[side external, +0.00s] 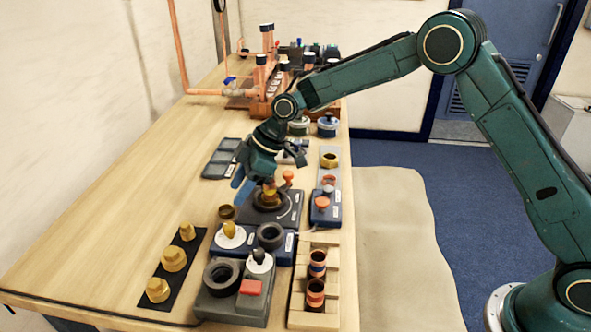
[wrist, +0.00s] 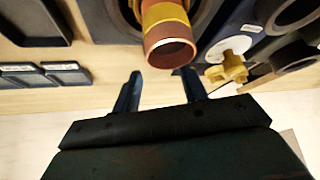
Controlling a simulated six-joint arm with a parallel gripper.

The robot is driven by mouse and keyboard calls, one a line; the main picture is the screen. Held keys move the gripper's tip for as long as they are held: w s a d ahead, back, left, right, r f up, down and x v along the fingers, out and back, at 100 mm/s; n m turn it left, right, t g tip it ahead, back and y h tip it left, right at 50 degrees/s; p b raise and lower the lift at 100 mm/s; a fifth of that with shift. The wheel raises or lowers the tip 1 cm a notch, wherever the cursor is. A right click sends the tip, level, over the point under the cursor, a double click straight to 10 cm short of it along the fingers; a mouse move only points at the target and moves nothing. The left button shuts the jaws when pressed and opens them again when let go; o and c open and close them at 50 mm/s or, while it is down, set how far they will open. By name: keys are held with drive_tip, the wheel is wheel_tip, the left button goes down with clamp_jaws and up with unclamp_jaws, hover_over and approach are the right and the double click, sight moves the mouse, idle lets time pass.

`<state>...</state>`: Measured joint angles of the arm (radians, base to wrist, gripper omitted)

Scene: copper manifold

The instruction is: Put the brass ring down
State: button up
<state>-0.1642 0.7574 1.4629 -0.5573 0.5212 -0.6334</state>
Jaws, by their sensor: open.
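A brass-coloured ring (wrist: 165,13) sits around a copper tube (wrist: 168,50) in the wrist view, with the tube's open end towards the camera. In the side view, a brass and copper piece (side external: 270,191) stands on the round dark stage of a black fixture (side external: 291,219), below my gripper. My gripper (wrist: 160,84) is open and empty, its two blue fingers apart and clear of the tube's end. In the side view my gripper (side external: 243,184) is just left of and above that piece. Another dull brass ring (side external: 227,212) lies left of the fixture.
A black strip with several brass fittings (side external: 173,259) lies front left. Grey fixtures (side external: 215,306) and a wooden rack (side external: 335,318) with copper pieces stand in front. Dark trays (side external: 222,158) lie behind my gripper, and the copper manifold (side external: 262,82) further back. The table's left side is clear.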

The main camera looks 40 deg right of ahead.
sight(233, 213)
drive_tip(key=shift+x, duration=2.6)
drive_tip(key=shift+w+d, duration=0.1)
drive_tip(key=shift+w, duration=0.1)
drive_tip(key=shift+c, duration=0.4)
drive_tip(key=c, duration=0.7)
wheel_tip(233, 213, up, 20)
drive_tip(key=shift+d+f, duration=0.1)
